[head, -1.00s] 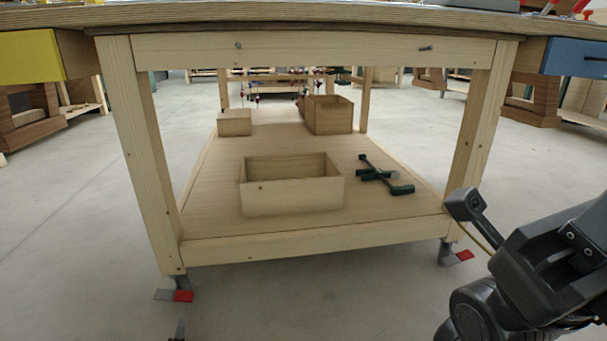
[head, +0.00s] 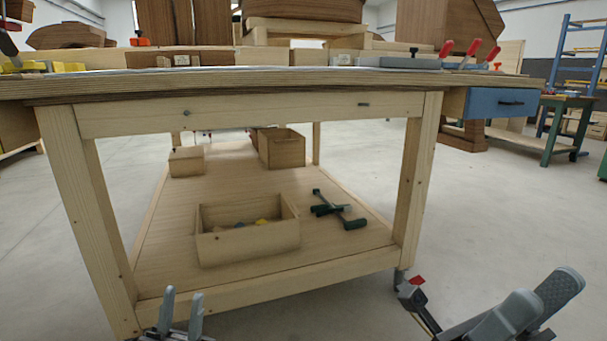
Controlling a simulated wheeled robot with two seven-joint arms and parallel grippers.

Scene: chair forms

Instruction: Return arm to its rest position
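My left gripper (head: 182,297) shows at the bottom left of the head view, in front of the workbench's lower shelf. Its two grey fingers point up with a gap between them, and I see nothing in the gap. My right gripper (head: 547,288) is at the bottom right, over the floor to the right of the bench leg. Its two grey fingers are apart, with nothing seen between them. Most of both arms lies outside the view.
The wooden workbench (head: 270,116) stands ahead. Its lower shelf (head: 345,249) bears an open box (head: 248,246) with small items, a dark green clamp-like tool (head: 337,209) and two further boxes. A blue drawer (head: 500,102) hangs at right. Floor (head: 520,210) to the right is clear.

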